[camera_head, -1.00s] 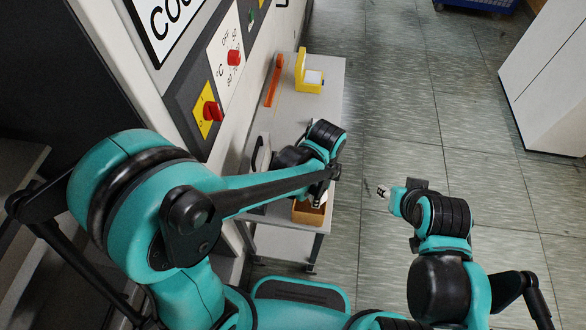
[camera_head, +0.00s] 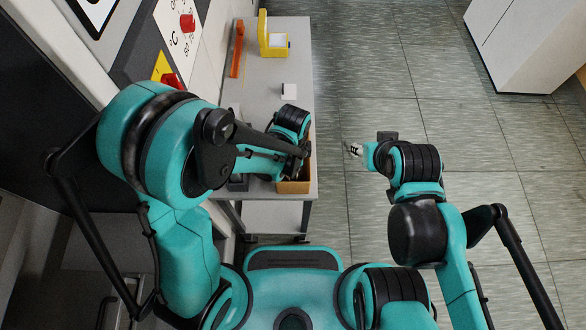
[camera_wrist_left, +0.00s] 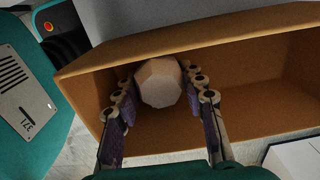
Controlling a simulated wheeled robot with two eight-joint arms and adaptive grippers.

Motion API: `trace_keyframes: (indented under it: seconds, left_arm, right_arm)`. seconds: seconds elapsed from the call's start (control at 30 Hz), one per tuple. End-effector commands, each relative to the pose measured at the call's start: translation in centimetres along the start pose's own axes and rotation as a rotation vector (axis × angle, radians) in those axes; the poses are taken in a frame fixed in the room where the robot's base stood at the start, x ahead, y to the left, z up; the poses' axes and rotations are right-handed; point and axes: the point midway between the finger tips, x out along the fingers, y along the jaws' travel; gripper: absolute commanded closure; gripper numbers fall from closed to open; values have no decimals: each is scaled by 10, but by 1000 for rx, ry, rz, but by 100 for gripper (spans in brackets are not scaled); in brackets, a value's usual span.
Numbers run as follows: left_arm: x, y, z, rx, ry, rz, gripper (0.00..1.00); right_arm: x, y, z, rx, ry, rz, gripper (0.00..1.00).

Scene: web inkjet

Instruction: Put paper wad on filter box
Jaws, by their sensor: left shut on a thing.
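In the left wrist view, a pale, faceted paper wad (camera_wrist_left: 159,82) sits between the two fingers of my left gripper (camera_wrist_left: 163,100), which is shut on it. The wad is in the left end of an open brown box (camera_wrist_left: 190,40); whether it touches the box floor is hard to tell. The brown box also shows in the head view (camera_head: 294,187), partly under my left arm, which hides the left fingers there. I cannot tell for sure which thing is the filter box. My right gripper (camera_head: 354,150) is over the floor, away from the table, too small to read.
The brown box stands on a grey table (camera_head: 270,82). Farther back are a small white block (camera_head: 289,90), a yellow holder (camera_head: 272,38) and an orange bar (camera_head: 237,50). A machine panel with red knobs (camera_head: 187,23) borders the left.

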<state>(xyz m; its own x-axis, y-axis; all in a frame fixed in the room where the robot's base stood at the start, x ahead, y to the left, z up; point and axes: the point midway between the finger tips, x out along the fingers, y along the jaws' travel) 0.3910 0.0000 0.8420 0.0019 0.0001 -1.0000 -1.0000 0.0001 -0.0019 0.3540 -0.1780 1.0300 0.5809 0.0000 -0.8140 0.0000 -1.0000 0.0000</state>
Motion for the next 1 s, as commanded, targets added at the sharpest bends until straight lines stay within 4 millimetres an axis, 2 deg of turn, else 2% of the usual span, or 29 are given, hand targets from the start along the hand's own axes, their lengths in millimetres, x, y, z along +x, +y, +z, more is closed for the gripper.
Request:
trace_keyframes:
  seconds: [0.23, 0.27, 0.3, 0.33, 0.6, 0.73, 0.87, 1.0]
  left_arm:
    - [4, 0, 0, 0, 0, 0, 79]
    - [3, 0, 0, 0, 0, 0, 52]
    - [2, 0, 0, 0, 0, 0, 41]
    - [2, 0, 0, 0, 0, 0, 39]
    - [2, 0, 0, 0, 0, 0, 39]
    - [-6, 0, 0, 0, 0, 0, 39]
    - [-30, 0, 0, 0, 0, 0, 39]
    - [-63, 1, 0, 0, 0, 0, 39]
  right_arm:
    - [4, 0, 3, 0, 0, 0, 60]
    - [3, 0, 2, 0, 0, 0, 60]
    - [2, 0, 2, 0, 0, 0, 60]
    - [2, 0, 2, 0, 0, 0, 60]
    - [2, 0, 1, 0, 0, 0, 60]
    - [-3, 0, -2, 0, 0, 0, 60]
    - [-11, 0, -8, 0, 0, 0, 60]
    - [-22, 0, -16, 0, 0, 0, 60]
